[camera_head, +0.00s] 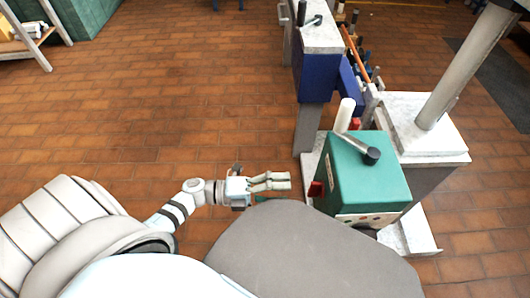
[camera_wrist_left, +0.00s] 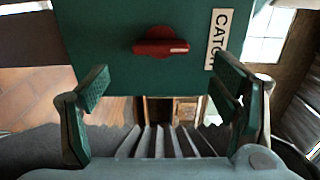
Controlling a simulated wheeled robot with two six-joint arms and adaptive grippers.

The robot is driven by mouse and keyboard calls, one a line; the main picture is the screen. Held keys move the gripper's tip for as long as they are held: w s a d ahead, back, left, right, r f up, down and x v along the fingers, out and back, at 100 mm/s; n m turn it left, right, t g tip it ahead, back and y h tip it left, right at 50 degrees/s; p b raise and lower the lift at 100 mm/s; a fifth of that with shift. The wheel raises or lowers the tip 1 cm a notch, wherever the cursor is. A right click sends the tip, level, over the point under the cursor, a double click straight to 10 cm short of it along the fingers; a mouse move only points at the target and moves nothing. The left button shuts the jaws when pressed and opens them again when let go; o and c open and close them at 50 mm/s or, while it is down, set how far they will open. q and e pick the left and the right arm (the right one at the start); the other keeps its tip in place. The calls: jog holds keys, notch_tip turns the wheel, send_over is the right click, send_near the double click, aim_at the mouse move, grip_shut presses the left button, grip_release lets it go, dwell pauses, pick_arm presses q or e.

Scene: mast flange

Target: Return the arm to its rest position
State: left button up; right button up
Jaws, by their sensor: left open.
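My left arm (camera_head: 177,208) reaches in from the left in the head view. My left gripper (camera_head: 280,182) points right, towards the green box, and stays apart from it. In the left wrist view the two fingers of my left gripper (camera_wrist_left: 165,105) are spread wide with nothing between them. Ahead of them is the green box face with a red knob (camera_wrist_left: 160,47) and a white label (camera_wrist_left: 217,38) reading "CATC", its end hidden by a finger. My right gripper is in neither view.
The green box (camera_head: 362,180) with a black-knobbed lever (camera_head: 371,155) stands on a pale base right of my gripper. A grey mast (camera_head: 470,65) rises behind it. A blue-sided bench unit (camera_head: 318,75) stands further back. Tiled floor (camera_head: 150,100) to the left is clear.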

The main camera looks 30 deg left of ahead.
pick_arm(q)
jog(key=v, duration=0.5)
